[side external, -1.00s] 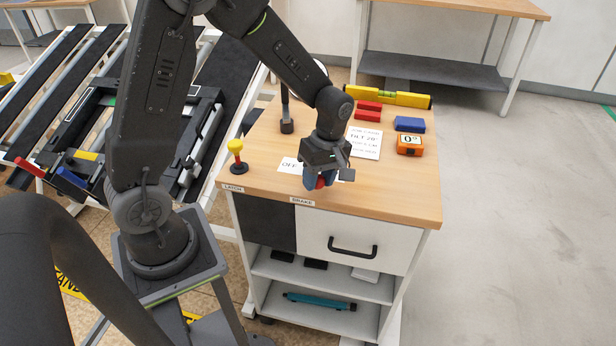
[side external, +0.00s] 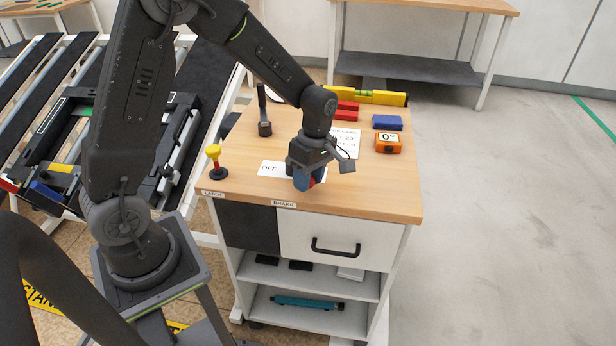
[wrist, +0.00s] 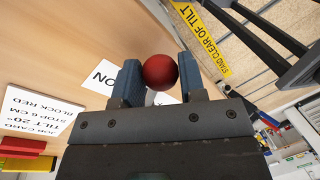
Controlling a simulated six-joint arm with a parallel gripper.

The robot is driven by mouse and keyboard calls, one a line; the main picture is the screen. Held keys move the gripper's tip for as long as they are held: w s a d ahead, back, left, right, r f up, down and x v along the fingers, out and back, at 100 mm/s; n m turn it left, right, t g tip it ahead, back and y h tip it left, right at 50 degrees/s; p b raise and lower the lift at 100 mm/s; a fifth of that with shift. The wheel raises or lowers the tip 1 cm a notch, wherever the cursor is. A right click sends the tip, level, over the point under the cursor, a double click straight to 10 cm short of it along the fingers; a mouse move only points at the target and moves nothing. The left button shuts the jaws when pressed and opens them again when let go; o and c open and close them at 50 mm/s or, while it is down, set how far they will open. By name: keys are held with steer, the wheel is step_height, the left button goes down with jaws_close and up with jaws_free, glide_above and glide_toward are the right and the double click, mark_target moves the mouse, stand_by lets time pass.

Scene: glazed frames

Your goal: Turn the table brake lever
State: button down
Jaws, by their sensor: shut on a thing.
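The brake lever shows as a red ball knob (wrist: 160,72) between my fingertips in the wrist view; its shaft is mostly hidden. My gripper (side external: 307,184) is shut on the knob, low over the cart top behind the BRAKE label (side external: 284,204). The blue fingers (wrist: 128,84) stand on both sides of the ball, which sits near their tips. In the side view only a little red shows by the fingers.
A yellow-topped latch knob (side external: 214,152) and an upright black handle (side external: 264,125) stand to the left. An orange 0° gauge (side external: 388,143), blue block (side external: 387,122), red blocks (side external: 346,112) and yellow level (side external: 375,97) lie behind. The right front of the top is clear.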

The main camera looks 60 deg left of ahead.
steer(key=c, duration=0.7)
jaws_free()
steer(key=shift+w+r, duration=0.1)
steer(key=shift+r, duration=0.05)
steer(key=r, duration=0.4)
steer(key=w+r, duration=0.1)
steer(key=r, duration=0.4)
steer(key=w+r, duration=0.1)
steer(key=r, duration=0.3)
steer(key=shift+w+a+r, duration=0.15)
steer(key=shift+w+a, duration=0.1)
steer(key=shift+a, duration=0.1)
steer(key=s+d+r+m+t, duration=0.1)
steer(key=s+m+t, duration=0.1)
steer(key=s+m, duration=0.4)
steer(key=s+d+r+m+t, duration=0.2)
steer(key=s+m+t, duration=0.1)
steer(key=s+m, duration=0.3)
steer(key=s+d+r+m+t, duration=0.2)
steer(key=s+m, duration=0.4)
steer(key=m, duration=0.3)
steer(key=shift+s+t+y, duration=0.25)
steer(key=shift+t+y, duration=0.05)
steer(key=shift+t, duration=0.1)
